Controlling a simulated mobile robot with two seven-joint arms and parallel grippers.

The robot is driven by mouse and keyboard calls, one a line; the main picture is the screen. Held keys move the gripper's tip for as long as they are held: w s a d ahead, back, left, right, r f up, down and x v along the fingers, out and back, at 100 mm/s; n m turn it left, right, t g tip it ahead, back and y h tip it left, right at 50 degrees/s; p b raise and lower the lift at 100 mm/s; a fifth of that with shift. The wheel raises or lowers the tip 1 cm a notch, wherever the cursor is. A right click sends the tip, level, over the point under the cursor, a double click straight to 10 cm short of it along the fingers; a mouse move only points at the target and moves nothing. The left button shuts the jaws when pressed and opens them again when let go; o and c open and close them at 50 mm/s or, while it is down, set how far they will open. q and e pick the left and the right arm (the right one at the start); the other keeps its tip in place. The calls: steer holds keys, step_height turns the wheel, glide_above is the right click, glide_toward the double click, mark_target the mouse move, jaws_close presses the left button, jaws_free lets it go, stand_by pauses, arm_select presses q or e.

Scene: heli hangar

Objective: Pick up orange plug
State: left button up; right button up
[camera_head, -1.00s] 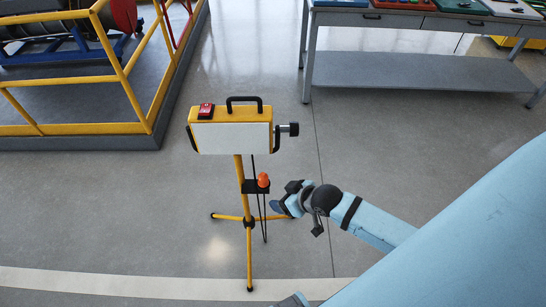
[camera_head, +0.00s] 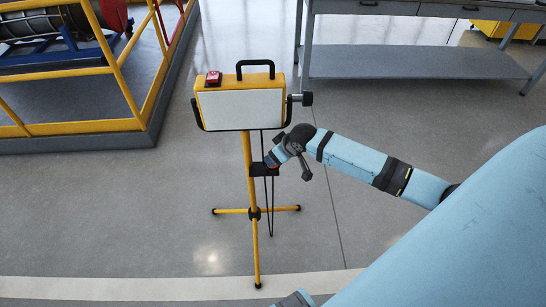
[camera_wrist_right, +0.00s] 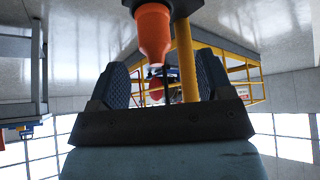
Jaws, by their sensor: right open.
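The orange plug (camera_wrist_right: 153,32) shows large at the top of the right wrist view, hanging with its narrow end and dark cord toward the space between my fingertips. My right gripper (camera_wrist_right: 161,62) is open, with one dark ridged finger on each side of that space. In the head view my right gripper (camera_head: 272,160) is at the small black holder (camera_head: 263,171) on the yellow work-light stand (camera_head: 249,190) and hides the plug there. Whether the fingers touch the plug cannot be told. My left gripper is not in view.
The work light (camera_head: 240,107) sits just above my right gripper, with a side knob (camera_head: 302,99). Black cord loops (camera_head: 270,215) hang below the holder. A grey bench (camera_head: 415,64) stands behind right, a yellow railing (camera_head: 110,60) at left. The floor around the tripod is open.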

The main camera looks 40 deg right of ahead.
steer(key=x, duration=0.3)
steer(key=b+x, duration=0.1)
steer(key=x, duration=0.1)
steer(key=shift+w+d+f, duration=0.15)
steer(key=shift+d, duration=0.1)
steer(key=c, duration=1.1)
steer(key=shift+o, duration=0.2)
